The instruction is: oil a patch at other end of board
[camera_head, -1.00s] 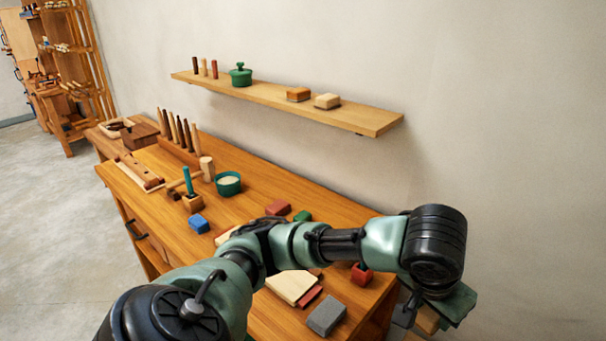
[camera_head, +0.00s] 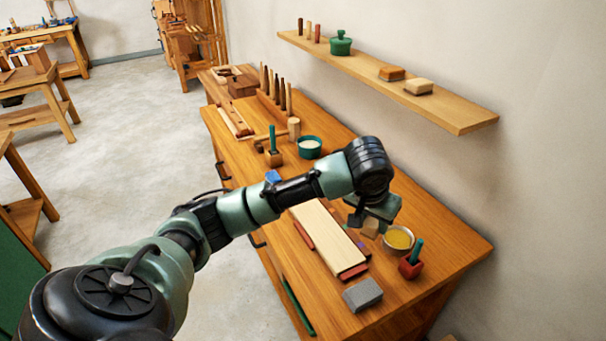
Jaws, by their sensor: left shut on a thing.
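The pale board (camera_head: 325,236) lies lengthwise on the workbench, with a reddish piece (camera_head: 353,272) at its near end and another along its left side. My left gripper (camera_head: 371,216) hangs by the board's right side, shut on a small tan block (camera_head: 370,228). Whether the block touches anything I cannot tell. A bowl of yellow oil (camera_head: 399,238) stands just right of the block. My right gripper is out of view.
A grey block (camera_head: 362,294) lies near the board's near end. A green bowl (camera_head: 309,147) and a tool rack (camera_head: 275,105) stand further back. A wall shelf (camera_head: 440,106) overhangs behind. The bench's right corner is bare.

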